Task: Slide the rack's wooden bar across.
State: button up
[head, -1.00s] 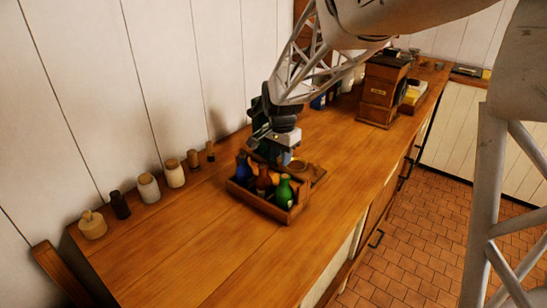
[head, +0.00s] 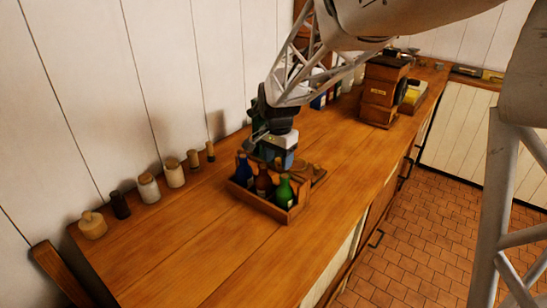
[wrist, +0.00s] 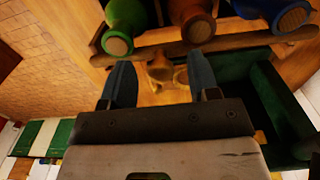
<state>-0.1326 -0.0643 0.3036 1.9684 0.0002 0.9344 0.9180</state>
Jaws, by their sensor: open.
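The wooden rack (head: 266,207) stands on the counter with a blue bottle (head: 242,170), a red-brown bottle (head: 263,184) and a green bottle (head: 284,191) in it. In the wrist view the wooden bar (wrist: 245,42) crosses beside the corked bottle tops. My gripper (wrist: 160,76) is open, its two blue fingers apart, with their tips close to the bar. I cannot tell whether they touch it. In the head view my gripper (head: 275,160) is just behind the rack, and its fingertips are hidden by the bottles.
Several jars and small bottles (head: 148,187) line the wall at left. A wooden box with drawers (head: 381,92) stands farther along the counter (head: 195,240). The counter in front of the rack is clear. A dark green open container (wrist: 245,82) shows in the wrist view.

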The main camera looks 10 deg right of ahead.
jog(key=shift+r, duration=0.1)
jog(key=shift+r, duration=3.4)
jog(key=shift+s+d+r, duration=0.15)
jog(key=shift+s, duration=0.15)
jog(key=s+d+n+t, duration=0.1)
jog(key=s+d+n, duration=0.1)
jog(key=s, duration=0.9)
jog(key=s+d+n, duration=0.3)
jog(key=s+n, duration=0.1)
jog(key=s, duration=0.7)
jog(key=s+d+n+t, duration=0.1)
jog(key=s+d+n, duration=0.1)
jog(key=s, duration=0.9)
jog(key=shift+d+n+t, duration=0.3)
jog(key=shift+d+n, duration=0.1)
jog(key=shift+d, duration=0.35)
